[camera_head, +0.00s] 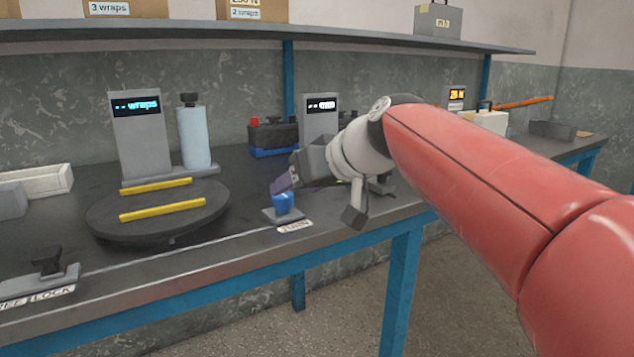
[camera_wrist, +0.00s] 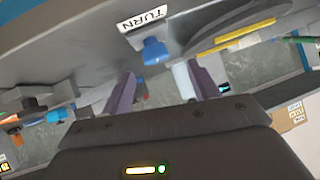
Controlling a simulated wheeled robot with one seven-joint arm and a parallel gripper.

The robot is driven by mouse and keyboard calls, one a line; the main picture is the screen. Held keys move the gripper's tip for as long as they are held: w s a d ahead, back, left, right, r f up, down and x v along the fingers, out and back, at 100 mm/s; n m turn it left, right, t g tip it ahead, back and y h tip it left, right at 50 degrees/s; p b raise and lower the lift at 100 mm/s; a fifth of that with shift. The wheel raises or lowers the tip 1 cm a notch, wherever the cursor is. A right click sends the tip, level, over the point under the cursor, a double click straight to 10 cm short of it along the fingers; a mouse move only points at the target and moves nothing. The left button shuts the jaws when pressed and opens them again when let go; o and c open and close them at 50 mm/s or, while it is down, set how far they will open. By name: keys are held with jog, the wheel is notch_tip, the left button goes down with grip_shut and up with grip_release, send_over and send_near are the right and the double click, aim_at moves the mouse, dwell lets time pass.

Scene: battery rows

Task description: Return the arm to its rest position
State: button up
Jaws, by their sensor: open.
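My red arm (camera_head: 470,150) reaches in from the right over the front edge of the bench. My gripper (camera_head: 285,180) is near the blue knob (camera_head: 283,203), which sits on a grey base by the TURN label (camera_head: 295,226). In the wrist view, the two purple fingers of my gripper (camera_wrist: 163,90) stand apart with nothing between them. The blue knob (camera_wrist: 155,51) shows beyond the fingertips in that view. I cannot tell the exact gap between fingers and knob.
A round turntable (camera_head: 160,225) with two yellow bars stands to the left. Behind it are a "wraps" display (camera_head: 140,135) and a pale blue roll (camera_head: 194,138). A dark battery (camera_head: 275,136) stands behind my gripper. A shelf (camera_head: 250,35) runs above. Open floor (camera_head: 450,300) lies front right.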

jog(key=s+d+f+m+g+h+p, duration=0.1)
jog(key=s+d+f+m+h, duration=0.2)
jog(key=s+d+f, duration=0.6)
jog(key=s+d+f+m+g+h+p, duration=0.1)
jog(key=s+d+f+m+h, duration=0.2)
jog(key=s+d+f, duration=0.6)
jog(key=s+f+h, duration=0.2)
jog(key=s, duration=0.2)
jog(key=shift+s+f+p, duration=0.35)
jog(key=shift+a, duration=0.1)
